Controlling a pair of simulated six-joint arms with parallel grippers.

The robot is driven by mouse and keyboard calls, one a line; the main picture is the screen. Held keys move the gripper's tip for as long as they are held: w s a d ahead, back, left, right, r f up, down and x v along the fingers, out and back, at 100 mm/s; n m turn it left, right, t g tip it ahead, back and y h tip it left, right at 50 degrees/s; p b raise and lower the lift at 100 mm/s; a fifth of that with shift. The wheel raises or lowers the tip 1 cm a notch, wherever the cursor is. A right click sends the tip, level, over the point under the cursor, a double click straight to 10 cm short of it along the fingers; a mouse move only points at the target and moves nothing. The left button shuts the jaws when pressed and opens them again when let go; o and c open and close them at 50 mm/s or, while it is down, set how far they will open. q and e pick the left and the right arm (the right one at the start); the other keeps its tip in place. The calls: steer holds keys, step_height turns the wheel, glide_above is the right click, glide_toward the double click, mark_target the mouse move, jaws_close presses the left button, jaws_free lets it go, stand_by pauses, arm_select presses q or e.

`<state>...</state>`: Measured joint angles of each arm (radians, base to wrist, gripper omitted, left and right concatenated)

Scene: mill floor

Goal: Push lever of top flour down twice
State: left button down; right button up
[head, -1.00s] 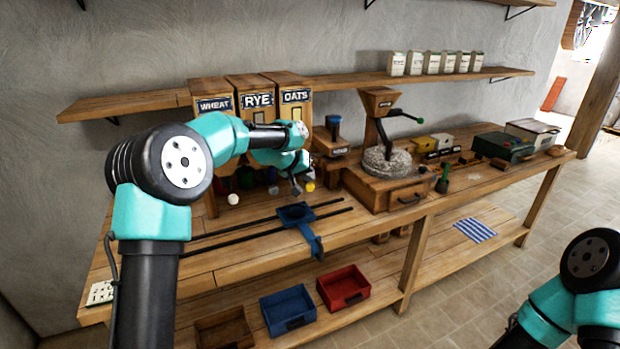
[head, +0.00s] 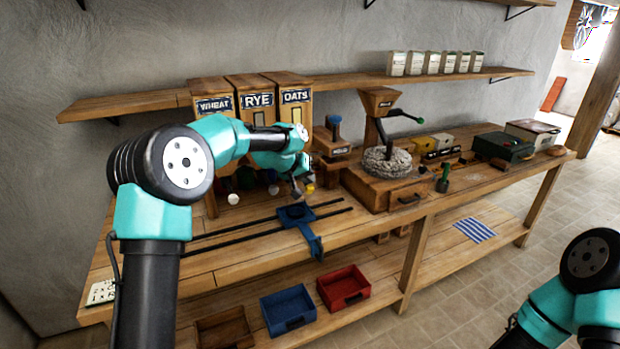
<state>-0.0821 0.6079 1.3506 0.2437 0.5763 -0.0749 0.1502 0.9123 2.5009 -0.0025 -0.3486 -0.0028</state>
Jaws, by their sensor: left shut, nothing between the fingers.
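Three wooden flour bins stand on the bench's back left, labelled WHEAT (head: 214,105), RYE (head: 258,101) and OATS (head: 296,97). My left arm hides parts of the bins and levers. A pale card (head: 102,291) lies at the bench's left end, its writing too small to read.
A blue carriage (head: 297,214) sits on two dark rails before the bins. A stone mill (head: 387,161) stands to the right. A blue tray (head: 288,308) and a red tray (head: 343,287) are on the lower shelf.

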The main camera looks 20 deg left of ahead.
arm_select(q)
steer(key=shift+f, duration=0.85)
stand_by(1.0)
steer(key=shift+r, duration=0.2)
stand_by(0.4)
steer(key=shift+r, duration=2.85)
steer(key=shift+r, duration=0.1)
step_height(320, 180, up, 5)
steer(key=shift+f, duration=0.1)
